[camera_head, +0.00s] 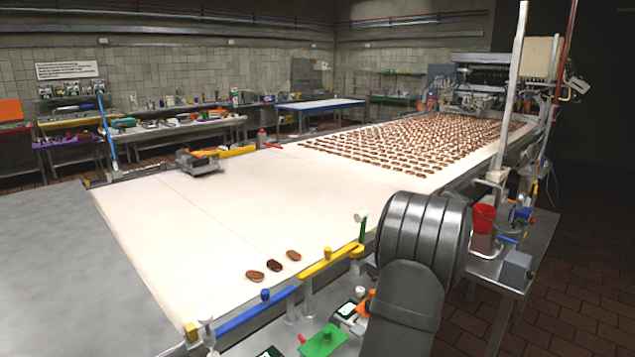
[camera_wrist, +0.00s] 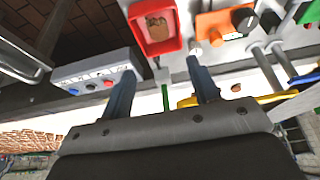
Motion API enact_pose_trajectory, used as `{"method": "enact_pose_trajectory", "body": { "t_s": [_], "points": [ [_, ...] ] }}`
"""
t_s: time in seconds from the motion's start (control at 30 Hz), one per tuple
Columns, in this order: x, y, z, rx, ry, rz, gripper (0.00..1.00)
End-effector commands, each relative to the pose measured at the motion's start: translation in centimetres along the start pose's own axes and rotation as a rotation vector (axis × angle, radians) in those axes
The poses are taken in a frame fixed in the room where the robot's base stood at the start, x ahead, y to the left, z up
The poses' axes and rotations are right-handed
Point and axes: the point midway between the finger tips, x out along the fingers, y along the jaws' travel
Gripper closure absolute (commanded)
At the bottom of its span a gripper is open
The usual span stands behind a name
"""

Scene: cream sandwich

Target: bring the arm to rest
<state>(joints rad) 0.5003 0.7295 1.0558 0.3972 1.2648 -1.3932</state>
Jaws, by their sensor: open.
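My gripper (camera_wrist: 160,67) shows in the wrist view with two dark fingers spread apart and nothing between them. It is open and points towards equipment beside the belt, including a red tray (camera_wrist: 174,45) with a brown piece in it just beyond the fingertips. I cannot tell whether the fingers touch anything. In the head view my thick grey arm stands at the lower right, in front of the belt's near edge, and my gripper is hidden there.
The wide white belt (camera_head: 230,215) holds three brown biscuits (camera_head: 274,265) near its front edge and many rows of biscuits (camera_head: 420,140) farther back. Blue and yellow rails (camera_head: 328,262) line the near edge. A grey button box (camera_wrist: 95,82) is beside my left finger.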

Motion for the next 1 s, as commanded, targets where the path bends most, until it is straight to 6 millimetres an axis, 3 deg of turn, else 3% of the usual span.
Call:
{"method": "enact_pose_trajectory", "body": {
  "t_s": [0.4, 0.5, 1.0],
  "points": [
    [-8.6, 0.1, 0.0, 0.001, 0.0, 0.003, 0.44],
    [-9.9, 0.0, 0.0, 0.001, -0.001, -0.001, 0.44],
    [0.8, -0.1, 0.0, 0.0, -0.002, -0.004, 0.44]
  ]
}}
